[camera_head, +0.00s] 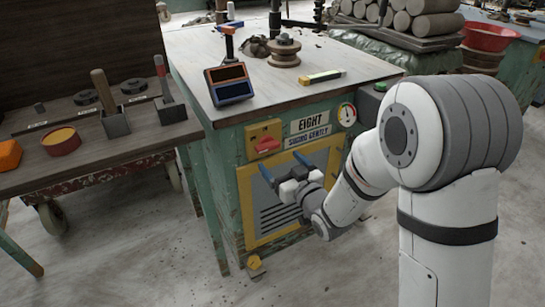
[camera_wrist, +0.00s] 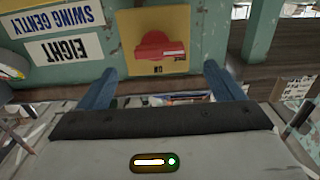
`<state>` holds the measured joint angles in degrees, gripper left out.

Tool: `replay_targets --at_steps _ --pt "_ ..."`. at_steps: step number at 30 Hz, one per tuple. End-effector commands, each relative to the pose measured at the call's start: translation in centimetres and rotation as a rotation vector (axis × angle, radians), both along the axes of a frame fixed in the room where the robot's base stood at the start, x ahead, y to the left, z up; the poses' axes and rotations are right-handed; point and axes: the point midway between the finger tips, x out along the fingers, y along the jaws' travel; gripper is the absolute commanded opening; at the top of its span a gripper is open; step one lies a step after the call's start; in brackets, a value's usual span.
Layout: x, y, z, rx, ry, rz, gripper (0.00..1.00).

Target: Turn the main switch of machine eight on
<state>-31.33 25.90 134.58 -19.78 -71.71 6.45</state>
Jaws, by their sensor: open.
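Machine eight is a green cabinet (camera_head: 225,160) with an "EIGHT / SWING GENTLY" sign (camera_head: 310,127) on its front. Its main switch is a red knob (camera_head: 267,146) on a yellow plate (camera_head: 253,130), left of the sign. In the wrist view the knob (camera_wrist: 158,46) appears upside down, lying roughly crosswise, with a small word like "ON" beside it. My gripper (camera_head: 285,167) is open and empty, its two blue fingers in front of the panel, just below the switch in the head view. In the wrist view the fingers (camera_wrist: 160,72) frame the knob's plate without visible contact.
A yellow-framed vent (camera_head: 275,215) lies below the switch. A gauge (camera_head: 346,113) and green button (camera_head: 380,87) sit right of the sign. The cabinet top holds a dark two-panel box (camera_head: 229,84) and a yellow bar (camera_head: 322,76). A wooden cart (camera_head: 100,150) stands left.

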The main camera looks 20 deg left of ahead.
Motion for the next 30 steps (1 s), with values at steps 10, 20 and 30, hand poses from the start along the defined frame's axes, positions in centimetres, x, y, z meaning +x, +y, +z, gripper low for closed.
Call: replay_targets --at_steps 10,20,30 --pt "3.4 3.9 -0.1 -0.001 0.001 -0.001 0.87" --pt "3.9 4.6 0.0 -0.002 0.003 -0.003 0.87" --pt "3.9 4.5 0.0 -0.002 0.003 -0.004 0.64"
